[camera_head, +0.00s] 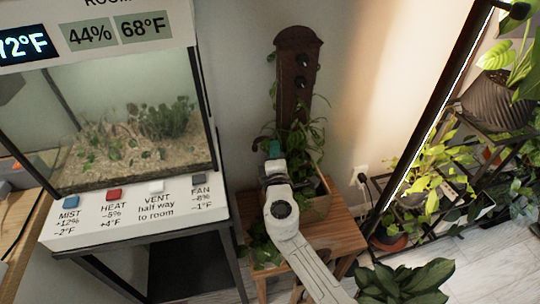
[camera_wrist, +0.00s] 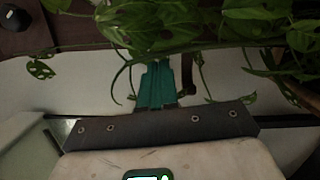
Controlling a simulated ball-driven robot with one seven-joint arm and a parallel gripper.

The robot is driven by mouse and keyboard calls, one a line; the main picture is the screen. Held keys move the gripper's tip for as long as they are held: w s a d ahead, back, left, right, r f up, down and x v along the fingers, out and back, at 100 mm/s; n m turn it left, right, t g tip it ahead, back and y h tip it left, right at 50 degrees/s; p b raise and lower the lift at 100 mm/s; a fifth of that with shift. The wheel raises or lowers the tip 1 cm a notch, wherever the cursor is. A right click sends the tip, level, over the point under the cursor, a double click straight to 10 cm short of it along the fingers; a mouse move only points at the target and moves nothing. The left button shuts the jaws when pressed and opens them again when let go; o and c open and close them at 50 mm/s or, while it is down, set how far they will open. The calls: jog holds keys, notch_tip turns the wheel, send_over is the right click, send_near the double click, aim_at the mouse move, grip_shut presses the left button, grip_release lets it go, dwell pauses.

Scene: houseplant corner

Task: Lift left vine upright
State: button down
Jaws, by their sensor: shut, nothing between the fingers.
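A leafy potted vine stands on a wooden stool, with green stems (camera_head: 312,135) against a dark wooden board. Other leaves (camera_head: 262,248) hang low at the left, over the stool; I cannot tell which stem is the left vine. The pot (camera_head: 322,200) is partly hidden by my arm. My gripper (camera_head: 274,148), with teal fingertips, is in front of the board's lower part, at the left of the foliage. In the wrist view the fingers (camera_wrist: 157,82) are together and empty, just below leaves (camera_wrist: 165,22); I cannot tell whether they touch.
The dark board (camera_head: 295,75) has round knobs and a small hook (camera_head: 258,143) at its left. A terrarium (camera_head: 130,125) with labelled buttons stands left. The wooden stool (camera_head: 345,235) is below. A plant shelf (camera_head: 440,185) stands right, and a leafy plant (camera_head: 405,283) is in front.

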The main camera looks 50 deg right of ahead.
jog(key=shift+d, duration=0.1)
jog(key=shift+s+d+r+b, duration=0.15)
jog(key=shift+s+d, duration=0.25)
jog(key=shift+d, duration=0.15)
jog(key=shift+s+d+r+b, duration=0.1)
jog(key=shift+s+d+b, duration=0.05)
jog(key=shift+s+d, duration=0.3)
jog(key=shift+w, duration=0.1)
